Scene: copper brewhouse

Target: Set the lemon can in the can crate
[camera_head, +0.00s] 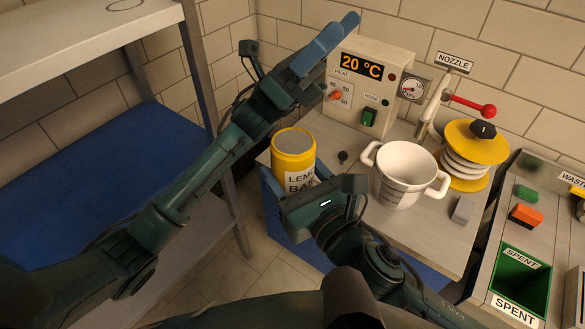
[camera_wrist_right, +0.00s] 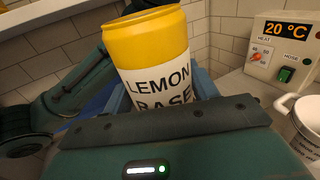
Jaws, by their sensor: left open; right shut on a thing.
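The lemon can (camera_head: 293,155) is a yellow can with a grey top and a white "LEMON BASE" label. It is near the table's left edge, and it fills the middle of the right wrist view (camera_wrist_right: 150,48), slightly tilted there. My right gripper (camera_head: 294,178) is shut on the can, with blue fingers at its sides; the can hides most of them. Whether its underside touches anything is hidden. My left gripper (camera_head: 334,38) is open and empty, raised in front of the temperature box. I see no can crate in either view.
A white two-handled pot (camera_head: 404,172), a temperature box (camera_head: 367,85) reading 20 °C and a yellow-flanged spool (camera_head: 474,142) stand on the table. A nozzle lever (camera_head: 436,103) rises behind. A green spent bin (camera_head: 521,277) is at right. Shelving (camera_head: 85,165) stands left.

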